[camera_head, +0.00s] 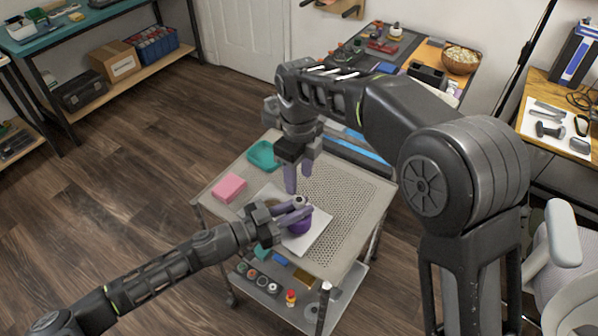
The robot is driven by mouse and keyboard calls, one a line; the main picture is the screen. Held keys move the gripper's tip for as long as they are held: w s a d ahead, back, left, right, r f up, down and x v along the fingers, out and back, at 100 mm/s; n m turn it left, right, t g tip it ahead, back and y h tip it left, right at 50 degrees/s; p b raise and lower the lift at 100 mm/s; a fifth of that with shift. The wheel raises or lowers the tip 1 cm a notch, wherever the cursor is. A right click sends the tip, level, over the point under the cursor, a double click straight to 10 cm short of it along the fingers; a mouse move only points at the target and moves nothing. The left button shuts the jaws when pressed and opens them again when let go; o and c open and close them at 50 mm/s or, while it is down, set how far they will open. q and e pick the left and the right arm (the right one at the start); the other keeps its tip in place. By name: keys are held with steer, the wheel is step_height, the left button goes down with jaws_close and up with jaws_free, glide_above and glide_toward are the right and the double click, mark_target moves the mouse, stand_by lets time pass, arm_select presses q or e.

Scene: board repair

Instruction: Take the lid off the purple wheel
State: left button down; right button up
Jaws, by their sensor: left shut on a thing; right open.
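The purple wheel (299,225) sits on a white sheet (318,238) on the small cart (226,215). My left gripper (303,212) reaches in from the left and is shut on the purple wheel at its side. A small grey round piece (299,201) shows at the wheel's top; the gripper partly hides it, and I cannot tell whether it is the lid. My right gripper (298,184) points down above and behind the wheel. It is open and empty, apart from the wheel.
A pink block (229,188) and a teal tray (262,155) lie on the cart's left side. The perforated right part of the top (345,195) is clear. Several small jars and bottles (291,297) stand on the lower shelf.

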mark_target(299, 201)
step_height(299, 201, down, 7)
steer(key=shift+f, duration=0.15)
steer(key=shift+c, duration=0.5)
jaws_close()
stand_by(0.5)
